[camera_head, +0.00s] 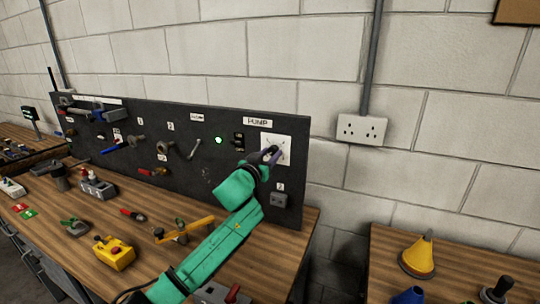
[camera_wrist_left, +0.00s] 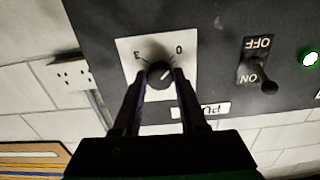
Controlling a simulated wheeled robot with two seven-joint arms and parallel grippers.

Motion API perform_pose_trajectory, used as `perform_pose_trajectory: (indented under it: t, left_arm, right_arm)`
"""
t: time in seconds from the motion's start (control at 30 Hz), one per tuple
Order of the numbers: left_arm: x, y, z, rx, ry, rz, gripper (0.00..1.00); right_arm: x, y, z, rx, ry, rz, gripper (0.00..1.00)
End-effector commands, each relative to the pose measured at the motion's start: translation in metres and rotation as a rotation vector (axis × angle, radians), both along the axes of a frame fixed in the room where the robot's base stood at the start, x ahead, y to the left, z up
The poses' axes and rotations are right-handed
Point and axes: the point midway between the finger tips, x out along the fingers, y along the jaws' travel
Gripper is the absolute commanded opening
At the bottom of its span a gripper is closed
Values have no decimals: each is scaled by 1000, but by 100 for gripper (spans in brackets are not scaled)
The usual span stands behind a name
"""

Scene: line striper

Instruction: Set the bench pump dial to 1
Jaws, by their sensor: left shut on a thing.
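The pump dial is a black round knob (camera_wrist_left: 159,76) on a white plate (camera_head: 284,144) below the PUMP label (camera_head: 257,122) on the dark panel. The wrist view shows the plate upside down, with a 0 at its upper right in the picture and another mark at upper left. A pale pointer line on the knob slants toward the 0 side there. My left gripper (camera_head: 271,156) reaches the plate, and its two fingers (camera_wrist_left: 155,88) are shut on the knob from either side. The fingers hide the knob in the head view. My right gripper is not in view.
An ON/OFF toggle switch (camera_wrist_left: 265,82) and a lit green lamp (camera_head: 219,140) sit beside the plate. A grey box (camera_head: 280,200) is on the panel below. Tools, a yellow box (camera_head: 113,253) and a yellow-handled valve (camera_head: 184,230) are on the wooden bench.

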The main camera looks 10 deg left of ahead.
Motion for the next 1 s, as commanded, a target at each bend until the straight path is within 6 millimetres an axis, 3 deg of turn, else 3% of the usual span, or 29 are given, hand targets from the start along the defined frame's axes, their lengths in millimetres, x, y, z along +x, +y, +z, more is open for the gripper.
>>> perform_pose_trajectory:
  t: [0.37, 1.0]
  left_arm:
    - [0, 1, 1, 216, -40, 1, 0]
    - [0, 1, 2, 811, -157, 0, 0]
  right_arm:
    - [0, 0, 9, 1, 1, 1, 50]
    - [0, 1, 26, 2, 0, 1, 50]
